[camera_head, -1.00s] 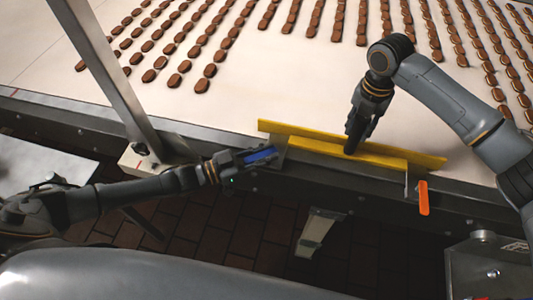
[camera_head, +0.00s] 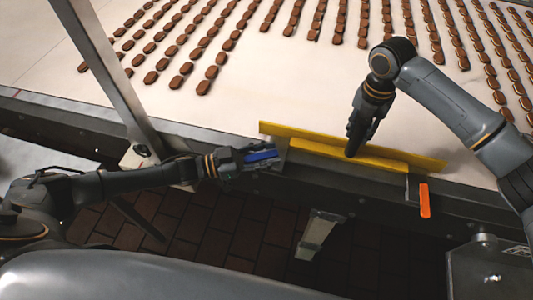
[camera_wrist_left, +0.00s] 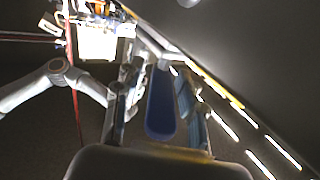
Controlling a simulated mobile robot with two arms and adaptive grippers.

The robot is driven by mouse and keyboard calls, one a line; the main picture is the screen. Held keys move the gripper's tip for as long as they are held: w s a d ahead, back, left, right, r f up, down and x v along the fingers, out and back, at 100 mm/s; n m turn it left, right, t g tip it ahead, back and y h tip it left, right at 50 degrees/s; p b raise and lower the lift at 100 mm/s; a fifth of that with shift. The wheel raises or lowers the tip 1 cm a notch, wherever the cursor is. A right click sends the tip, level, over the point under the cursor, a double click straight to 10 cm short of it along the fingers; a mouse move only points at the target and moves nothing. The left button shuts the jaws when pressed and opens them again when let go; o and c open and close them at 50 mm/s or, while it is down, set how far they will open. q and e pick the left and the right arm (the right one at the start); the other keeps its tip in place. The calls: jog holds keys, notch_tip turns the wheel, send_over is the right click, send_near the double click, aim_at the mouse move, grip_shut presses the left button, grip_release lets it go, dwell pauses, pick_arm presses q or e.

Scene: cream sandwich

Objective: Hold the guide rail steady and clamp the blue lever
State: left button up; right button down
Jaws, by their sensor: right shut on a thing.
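The yellow guide rail (camera_head: 410,157) lies along the front edge of the conveyor. My right gripper (camera_head: 353,148) reaches down onto it from above and is shut on it; its fingertips are partly hidden. The blue lever (camera_head: 262,156) sits at the rail's left end, at the belt edge. My left gripper (camera_head: 258,157) is at the lever, with its fingers along either side. In the left wrist view, the blue lever (camera_wrist_left: 160,105) lies between the two open fingers (camera_wrist_left: 157,100), with a visible gap on each side.
An orange lever (camera_head: 424,200) hangs at the rail's right end. Rows of brown biscuits (camera_head: 205,70) lie on the white belt (camera_head: 290,80) behind the rail. A metal post (camera_head: 105,75) rises at the left, near my left arm. A tiled floor (camera_head: 230,225) shows below.

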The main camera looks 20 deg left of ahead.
pick_arm(q)
jog(key=shift+a+f, duration=0.1)
jog(key=shift+f, duration=0.05)
jog(key=shift+s+a, duration=0.15)
jog(key=shift+a, duration=0.05)
jog(key=v, duration=0.7)
